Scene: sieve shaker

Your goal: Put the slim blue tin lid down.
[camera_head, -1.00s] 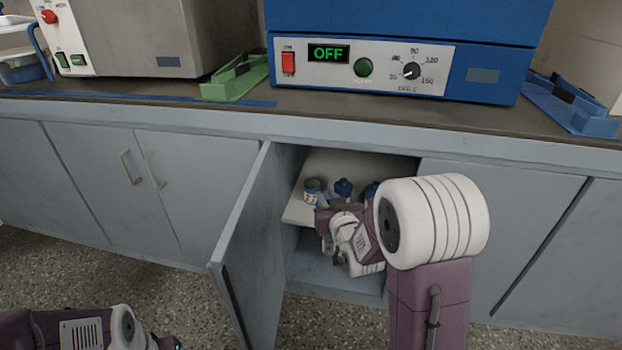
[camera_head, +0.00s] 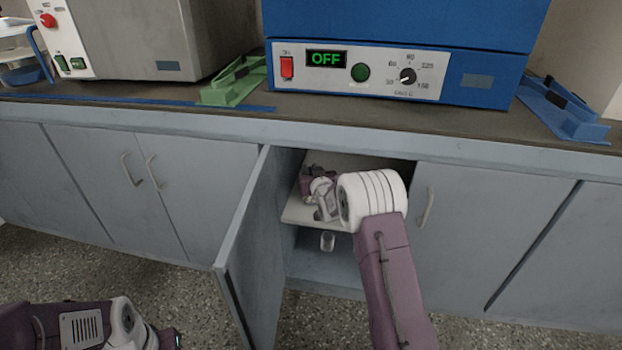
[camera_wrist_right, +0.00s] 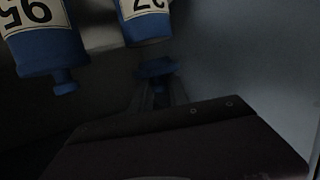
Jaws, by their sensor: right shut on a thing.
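My right gripper (camera_head: 308,190) is inside the open cabinet, over its upper shelf, mostly hidden by my own wrist in the head view. In the right wrist view the gripper (camera_wrist_right: 158,90) is shut on a small blue piece, the slim blue tin lid (camera_wrist_right: 156,67). The lid is dark and partly hidden by the fingers. Two blue tins with white labels appear upside down there: one marked 95 (camera_wrist_right: 40,25), with a knobbed lid, and one marked 27 (camera_wrist_right: 145,18), showing no knob.
The cabinet door (camera_head: 245,240) stands open left of my arm. The pale upper shelf (camera_head: 295,213) is largely covered by my arm. A clear glass (camera_head: 327,241) stands on the lower level. The counter edge (camera_head: 220,120) runs above the opening.

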